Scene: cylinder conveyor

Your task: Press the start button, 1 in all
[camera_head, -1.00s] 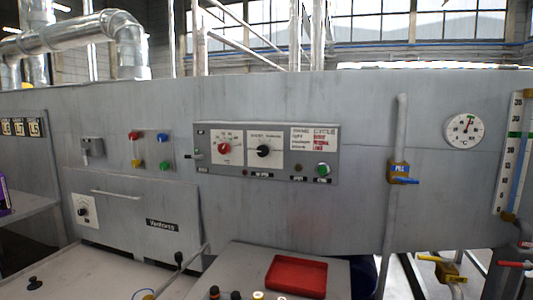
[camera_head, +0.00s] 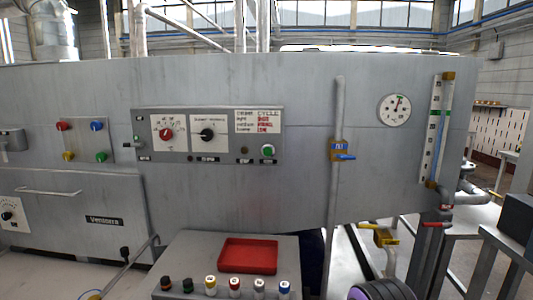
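A grey control panel (camera_head: 209,134) is fixed on the front of a large grey machine. A green round button (camera_head: 267,150) sits at its lower right, below a white label plate with red and black print. A red knob (camera_head: 166,134) and a black knob (camera_head: 207,135) are on the panel's white dial plates. Another green button (camera_head: 101,157) is on a separate plate to the left, with red, blue and yellow ones. I cannot read which button is marked start. Neither of my grippers is in view.
A bench (camera_head: 198,247) in front of the machine bears a red tray (camera_head: 248,256) and a row of small coloured-top cylinders. A pipe with a blue-handled valve (camera_head: 342,151) runs down right of the panel. Yellow (camera_head: 378,228) and red valve handles are at lower right.

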